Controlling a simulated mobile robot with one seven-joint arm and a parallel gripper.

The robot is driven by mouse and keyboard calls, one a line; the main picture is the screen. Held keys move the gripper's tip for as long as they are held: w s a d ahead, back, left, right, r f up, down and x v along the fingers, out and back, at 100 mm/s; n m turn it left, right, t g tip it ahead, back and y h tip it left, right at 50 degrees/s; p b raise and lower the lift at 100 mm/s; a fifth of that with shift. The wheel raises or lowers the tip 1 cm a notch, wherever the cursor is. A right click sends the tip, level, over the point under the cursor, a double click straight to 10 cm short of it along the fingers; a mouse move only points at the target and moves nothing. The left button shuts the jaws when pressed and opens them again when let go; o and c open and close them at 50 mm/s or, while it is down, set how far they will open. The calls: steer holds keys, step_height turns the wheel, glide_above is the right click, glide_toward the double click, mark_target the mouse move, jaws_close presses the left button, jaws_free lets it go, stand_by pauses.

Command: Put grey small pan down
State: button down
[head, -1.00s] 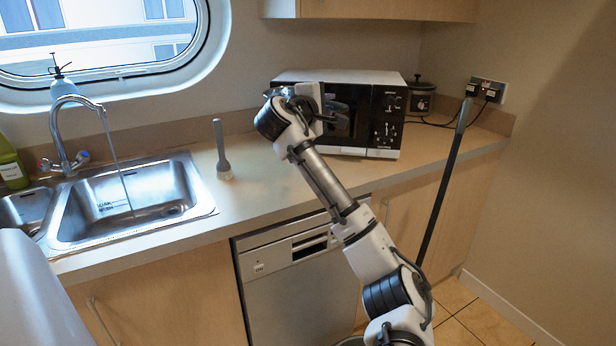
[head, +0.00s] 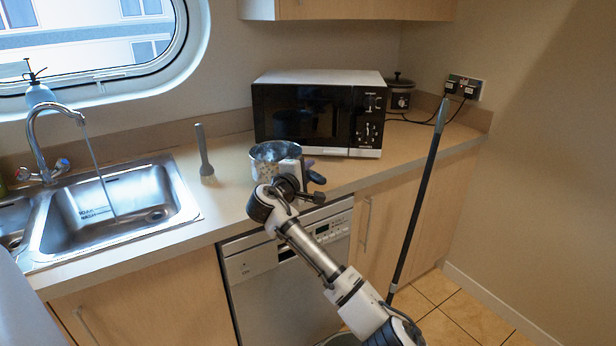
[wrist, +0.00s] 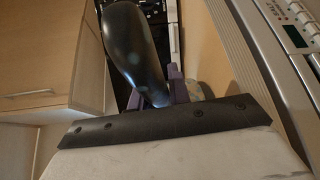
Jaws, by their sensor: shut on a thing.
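The grey small pan (head: 275,156) is at the counter's front edge, in front of the microwave, and looks roughly level. I cannot tell whether its base touches the counter (head: 232,170). My gripper (head: 297,177) is at the pan's near right side, where it hides part of the pan. In the wrist view the pan's black handle (wrist: 132,45) runs between the purple fingers of my gripper (wrist: 156,88), which is shut on it. The pan's bowl is mostly out of the wrist view.
The microwave (head: 318,115) stands behind the pan. A grey upright utensil (head: 203,152) stands to its left, beside the sink (head: 110,210) with running water. A dark pole (head: 420,200) leans at the right. Counter room is clear between utensil and pan.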

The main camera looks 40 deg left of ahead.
steer(key=shift+f, duration=0.9)
steer(key=c, duration=1.3)
jaws_free()
steer(key=shift+f, duration=0.15)
